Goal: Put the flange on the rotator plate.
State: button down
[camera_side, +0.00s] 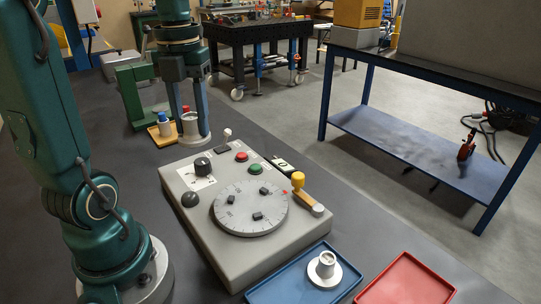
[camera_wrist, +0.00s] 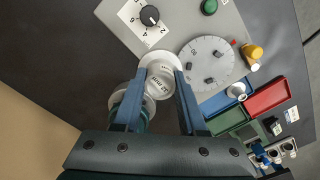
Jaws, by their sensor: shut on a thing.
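My gripper (camera_wrist: 158,92) is shut on a white flange (camera_wrist: 160,70), a round collar with a wider rim and dark lettering, held between its two blue fingers. In the side view my gripper (camera_side: 190,122) hangs behind the grey machine box, apart from the plate. The rotator plate (camera_side: 238,222), a round grey disc with three small black blocks and edge marks, lies on the box; it shows right of the held flange in the wrist view (camera_wrist: 203,80). A second white flange (camera_side: 326,268) stands in the blue tray (camera_side: 284,290).
A red tray (camera_side: 408,284) lies right of the blue one. A small wooden tray with bottles (camera_side: 160,137) is near my gripper.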

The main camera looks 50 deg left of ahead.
jog(key=w+d+f, duration=0.1)
jog(key=d+f, duration=0.1)
jog(key=d, duration=0.1)
jog(key=w+d+f, duration=0.2)
jog(key=d, duration=0.1)
jog(key=w+d+f, duration=0.2)
jog(key=d+f, duration=0.1)
jog(key=d, duration=0.1)
jog(key=shift+w, duration=0.1)
jog(key=shift+f, duration=2)
jog(key=shift+f, duration=0.15)
jog(key=shift+c, duration=2.3)
grip_release()
